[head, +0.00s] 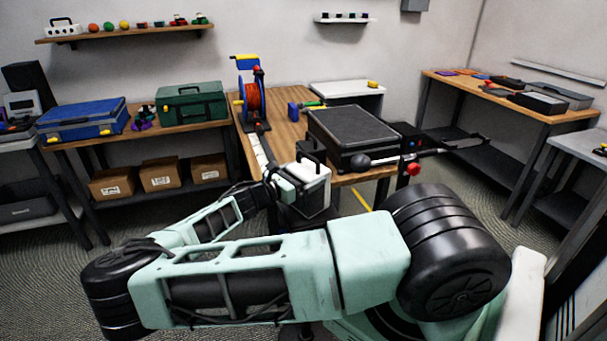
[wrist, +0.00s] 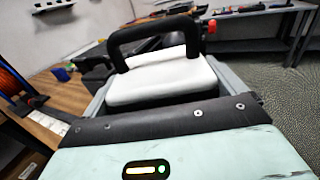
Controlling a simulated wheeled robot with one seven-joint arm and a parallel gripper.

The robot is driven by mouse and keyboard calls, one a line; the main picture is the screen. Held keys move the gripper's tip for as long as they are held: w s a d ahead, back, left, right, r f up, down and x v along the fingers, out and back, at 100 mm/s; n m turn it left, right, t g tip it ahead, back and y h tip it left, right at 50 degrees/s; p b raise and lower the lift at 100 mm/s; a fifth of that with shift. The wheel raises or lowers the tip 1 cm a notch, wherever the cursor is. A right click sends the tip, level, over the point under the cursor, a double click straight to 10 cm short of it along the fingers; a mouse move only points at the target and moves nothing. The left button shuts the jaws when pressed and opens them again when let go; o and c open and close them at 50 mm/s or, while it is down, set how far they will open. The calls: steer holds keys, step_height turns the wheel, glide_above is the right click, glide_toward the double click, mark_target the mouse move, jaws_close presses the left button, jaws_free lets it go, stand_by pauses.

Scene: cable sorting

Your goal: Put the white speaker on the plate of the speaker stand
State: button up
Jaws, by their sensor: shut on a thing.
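The white speaker (head: 318,192) has a black carry handle on top and is held between the fingers of my gripper (head: 298,180), in front of the wooden table. In the wrist view the white speaker (wrist: 160,82) fills the space between the grey fingers of my gripper (wrist: 165,95), its black handle arching above. A dark shape (head: 296,218) shows just below the speaker in the head view. I cannot tell whether it is the plate of the speaker stand, or whether the speaker touches it. My arm hides what is lower down.
A large black case (head: 352,132) sits on the wooden table (head: 285,105) behind the speaker. A cable reel (head: 253,98) stands farther back. Open floor lies to the right.

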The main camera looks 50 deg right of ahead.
steer(key=shift+f, duration=0.1)
steer(key=o, duration=1.7)
steer(key=shift+r, duration=0.2)
steer(key=w+a+b, duration=0.2)
steer(key=a+b, duration=0.2)
steer(key=a, duration=0.8)
steer(key=s+a+f+m+g+y, duration=0.2)
steer(key=s+a+f+m+y, duration=0.3)
steer(key=s+a+f+y, duration=0.45)
steer(key=s+a+r+m+t+y, duration=0.1)
steer(key=s+a+r+y, duration=0.2)
steer(key=s+a+r, duration=0.2)
steer(key=s+a+r+m+t+y, duration=0.1)
steer(key=s+a+r+t+y, duration=0.1)
steer(key=s+a+r, duration=0.3)
steer(key=s+a+r+m+t+y, duration=0.1)
steer(key=s+a+r+y, duration=0.3)
steer(key=a+r, duration=0.4)
steer(key=shift+s+a+r+m+t, duration=0.15)
steer(key=shift+s+a, duration=0.1)
steer(key=shift+a, duration=0.35)
steer(key=shift+s+a+r+m+t, duration=0.1)
steer(key=shift+s+a, duration=0.2)
steer(key=shift+a, duration=0.25)
steer(key=shift+s+a+r+m+t, duration=0.15)
steer(key=shift+s+a, duration=0.1)
steer(key=shift+a, duration=0.35)
